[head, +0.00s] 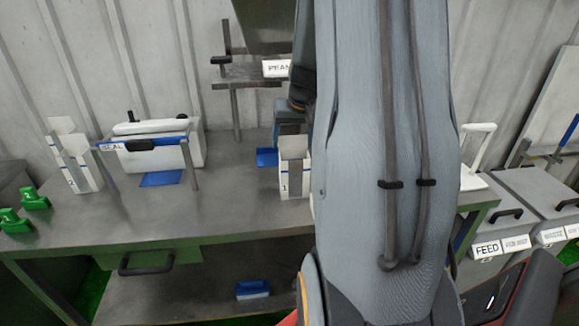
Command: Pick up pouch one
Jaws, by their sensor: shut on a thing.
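Pouch one (294,182), a white open-topped pouch marked 1, is upright at the back middle of the metal bench (220,205), just left of my large grey arm. My gripper (290,138) is at the top of this pouch, shut on it. The fingertips are mostly hidden, and I cannot tell whether the pouch's base touches the bench. Another white pouch (80,172), marked 2, stands at the left behind a blue-edged rail.
A white sealing unit (160,148) with a SEAL sign stands at the back left. Two green objects (34,199) lie at the left edge. A dark stand (234,110) rises behind pouch one. Grey bins (500,212) are at the right. The bench's front middle is clear.

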